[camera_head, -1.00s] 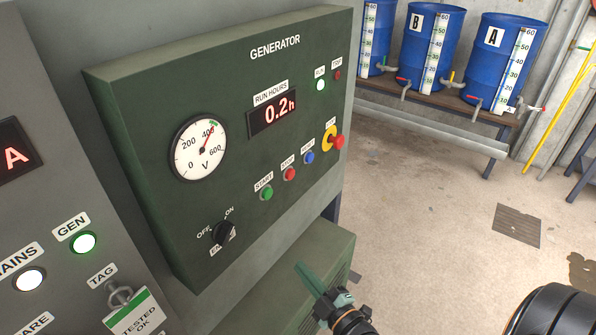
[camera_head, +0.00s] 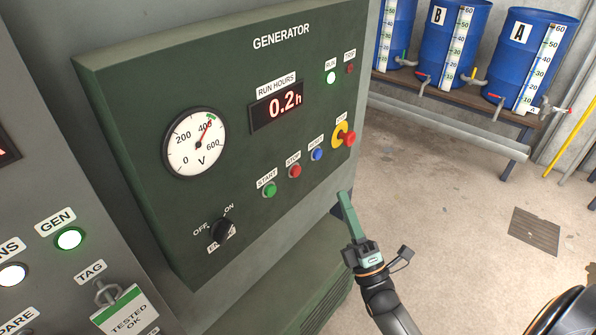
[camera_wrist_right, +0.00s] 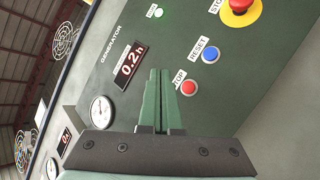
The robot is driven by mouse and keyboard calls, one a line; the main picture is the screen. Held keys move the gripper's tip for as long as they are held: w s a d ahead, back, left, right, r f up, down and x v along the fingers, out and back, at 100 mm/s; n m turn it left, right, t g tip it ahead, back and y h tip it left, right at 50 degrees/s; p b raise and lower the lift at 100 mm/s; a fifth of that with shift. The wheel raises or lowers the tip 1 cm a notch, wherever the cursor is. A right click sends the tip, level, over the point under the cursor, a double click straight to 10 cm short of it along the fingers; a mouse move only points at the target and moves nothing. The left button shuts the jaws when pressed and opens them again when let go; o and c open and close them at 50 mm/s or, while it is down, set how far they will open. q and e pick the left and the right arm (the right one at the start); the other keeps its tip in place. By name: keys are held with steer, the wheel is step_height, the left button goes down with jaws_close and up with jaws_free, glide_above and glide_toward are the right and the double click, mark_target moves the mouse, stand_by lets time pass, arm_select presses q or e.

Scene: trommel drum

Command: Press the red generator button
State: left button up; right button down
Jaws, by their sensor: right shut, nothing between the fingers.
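The green generator panel (camera_head: 215,110) fills the middle of the head view. Its red STOP button (camera_head: 295,171) sits between the green START button (camera_head: 270,189) and the blue RESET button (camera_head: 317,154). A larger red mushroom button on a yellow ring (camera_head: 347,138) is at the panel's right side. My right gripper (camera_head: 344,197) is shut and empty, below and right of the small buttons, apart from them in the head view. In the right wrist view the shut fingers (camera_wrist_right: 157,85) point toward the panel, beside the red STOP button (camera_wrist_right: 188,88). My left gripper is not in view.
A key switch (camera_head: 222,230) and a voltmeter (camera_head: 195,143) are on the panel. The green RUN lamp (camera_head: 331,77) is lit, and the display (camera_head: 277,105) reads 0.2 h. Blue barrels (camera_head: 527,58) stand on a bench at the back right. The floor between is clear.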

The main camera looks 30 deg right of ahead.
mark_target(296, 171)
steer(key=w+a+b, duration=0.3)
steer(key=w, duration=0.5)
steer(key=shift+a, duration=0.2)
steer(key=shift+w, duration=0.2)
stand_by(1.8)
steer(key=shift+w+a, duration=0.15)
steer(key=shift+w, duration=0.15)
steer(key=shift+w+a+b, duration=0.2)
steer(key=shift+w+b, duration=0.15)
steer(key=shift+b, duration=0.1)
stand_by(0.6)
steer(key=shift+s, duration=0.1)
steer(key=shift+s+d+p, duration=0.35)
steer(key=shift+s, duration=0.35)
steer(key=shift+s, duration=0.1)
